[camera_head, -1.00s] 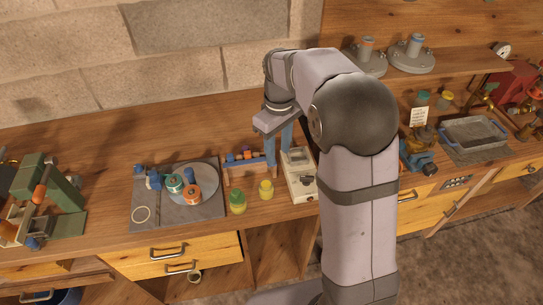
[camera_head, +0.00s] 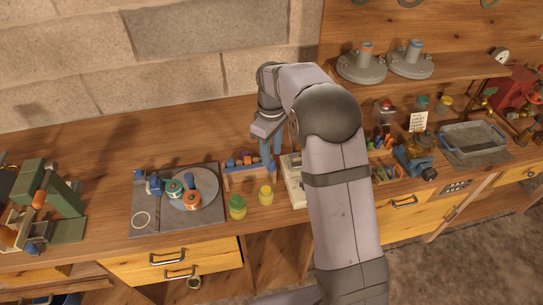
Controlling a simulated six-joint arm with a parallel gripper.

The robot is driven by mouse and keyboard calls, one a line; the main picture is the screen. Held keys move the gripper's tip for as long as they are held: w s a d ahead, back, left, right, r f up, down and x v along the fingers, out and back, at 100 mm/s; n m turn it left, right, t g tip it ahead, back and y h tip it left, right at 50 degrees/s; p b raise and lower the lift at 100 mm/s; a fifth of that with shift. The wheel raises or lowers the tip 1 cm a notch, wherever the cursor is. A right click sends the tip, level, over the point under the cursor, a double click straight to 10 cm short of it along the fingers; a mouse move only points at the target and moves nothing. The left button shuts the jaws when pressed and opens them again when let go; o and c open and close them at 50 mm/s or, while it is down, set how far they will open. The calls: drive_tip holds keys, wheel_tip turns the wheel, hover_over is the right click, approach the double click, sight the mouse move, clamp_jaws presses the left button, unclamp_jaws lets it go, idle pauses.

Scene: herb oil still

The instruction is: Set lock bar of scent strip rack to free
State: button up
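A small wooden rack (camera_head: 249,178) stands on the bench left of my arm and appears to be the scent strip rack. Blue and orange pieces show along its top. I cannot tell which piece is the lock bar or how it is set. My gripper (camera_head: 270,150) points down at the rack's right end, its blue fingers close to the top pieces. I cannot tell whether it touches them. The fingers are too small to show a clear gap, and nothing is visibly held.
A green-capped jar (camera_head: 237,207) and a yellow jar (camera_head: 266,195) stand in front of the rack. A grey plate with a round disc and spools (camera_head: 175,188) lies to the left. A pale device (camera_head: 292,180) is partly hidden behind my arm. Bench behind the rack is clear.

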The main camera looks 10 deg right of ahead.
drive_tip(key=shift+f+p, duration=0.35)
drive_tip(key=shift+f, duration=1.15)
clamp_jaws()
drive_tip(key=shift+s, duration=0.95)
drive_tip(key=shift+f, duration=0.1)
unclamp_jaws()
drive_tip(key=shift+s, duration=0.15)
